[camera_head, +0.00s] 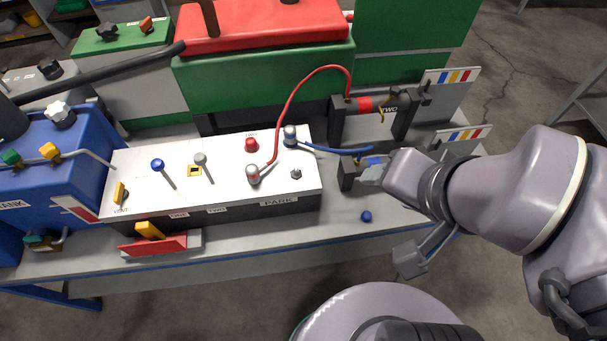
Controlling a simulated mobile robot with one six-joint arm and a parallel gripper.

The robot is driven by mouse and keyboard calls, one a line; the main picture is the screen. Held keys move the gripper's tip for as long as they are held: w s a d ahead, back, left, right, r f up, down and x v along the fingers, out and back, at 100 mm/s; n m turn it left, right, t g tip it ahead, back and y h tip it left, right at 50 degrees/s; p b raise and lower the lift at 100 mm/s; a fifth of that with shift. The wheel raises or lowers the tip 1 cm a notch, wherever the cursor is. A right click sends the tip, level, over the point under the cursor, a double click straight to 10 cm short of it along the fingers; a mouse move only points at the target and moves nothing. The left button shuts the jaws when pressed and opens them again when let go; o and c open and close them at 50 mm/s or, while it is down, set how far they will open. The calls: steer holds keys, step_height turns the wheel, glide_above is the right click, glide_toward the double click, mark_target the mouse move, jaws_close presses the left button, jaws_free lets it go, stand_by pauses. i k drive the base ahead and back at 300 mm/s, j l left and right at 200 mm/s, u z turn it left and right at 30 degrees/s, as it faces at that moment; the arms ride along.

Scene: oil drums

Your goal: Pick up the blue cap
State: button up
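A small blue cap (366,216) lies on the grey bench top, just in front of the right end of the white panel box. Nothing covers it. My gripper (371,175) is above and behind the cap in the picture, by the lower dark holder (347,172) with a blue part. The gripper appears apart from the cap. Its fingertips are small and overlap the holder, so I cannot tell whether they are open or whether they touch it.
The white panel box (225,185) carries knobs, a red cap (251,144) and hose fittings. A red hose (290,105) arches to the upper holder (375,115); a blue hose (340,150) runs to the lower one. The bench front (300,235) is clear near the blue cap.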

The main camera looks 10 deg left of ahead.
mark_target(366, 218)
steer(key=l+u, duration=0.15)
steer(key=u, duration=0.2)
steer(key=l+u, duration=0.2)
steer(key=u, duration=0.15)
steer(key=l+u, duration=0.2)
steer(key=u, duration=0.15)
